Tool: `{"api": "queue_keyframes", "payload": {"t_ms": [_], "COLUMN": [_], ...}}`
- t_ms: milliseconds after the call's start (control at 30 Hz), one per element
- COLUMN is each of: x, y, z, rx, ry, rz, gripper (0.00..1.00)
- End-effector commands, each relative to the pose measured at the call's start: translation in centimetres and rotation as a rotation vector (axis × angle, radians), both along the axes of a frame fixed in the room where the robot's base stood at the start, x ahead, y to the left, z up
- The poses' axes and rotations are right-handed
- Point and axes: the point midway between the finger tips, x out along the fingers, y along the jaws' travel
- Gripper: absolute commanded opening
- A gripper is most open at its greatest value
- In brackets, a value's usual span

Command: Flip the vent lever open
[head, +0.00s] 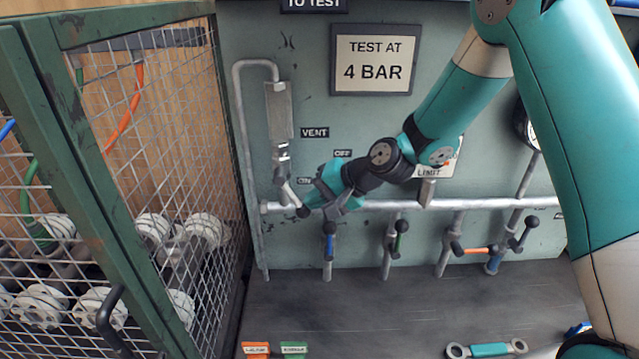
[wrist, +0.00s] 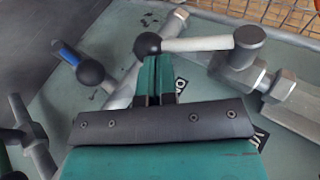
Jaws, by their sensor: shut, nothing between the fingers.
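The vent lever (head: 289,192) hangs below the vent valve at the left of the panel. It slants down and right to a black ball knob (head: 303,212). In the wrist view the pale lever (wrist: 195,44) runs from the valve body (wrist: 246,48) left to its knob (wrist: 147,44). My gripper (head: 309,202) is beside the knob. In the wrist view the closed fingertips (wrist: 154,62) are right at the knob, with nothing between them. I cannot tell whether they touch it. The "VENT" label (head: 315,132) is right of the valve.
A blue-handled lever (head: 329,242) hangs just below my gripper; a green-handled lever (head: 400,238) and an orange-handled one (head: 474,250) are farther right. A horizontal pipe (head: 480,203) crosses the panel. A mesh cage (head: 110,180) stands at the left. A spanner (head: 487,349) lies below.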

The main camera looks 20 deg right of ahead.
Motion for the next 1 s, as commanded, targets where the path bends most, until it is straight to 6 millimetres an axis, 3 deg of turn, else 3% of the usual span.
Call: {"api": "queue_keyframes", "payload": {"t_ms": [33, 500, 1000], "x": [0.0, 0.6, 0.8], "y": [0.0, 2.3, 3.1], "z": [-1.6, -2.9, -2.9], "rx": [0.043, 0.388, 0.379], "ry": [-0.008, -0.097, -0.098], "rz": [-0.003, -0.001, 0.000], "gripper": [0.00, 0.00, 0.00]}}
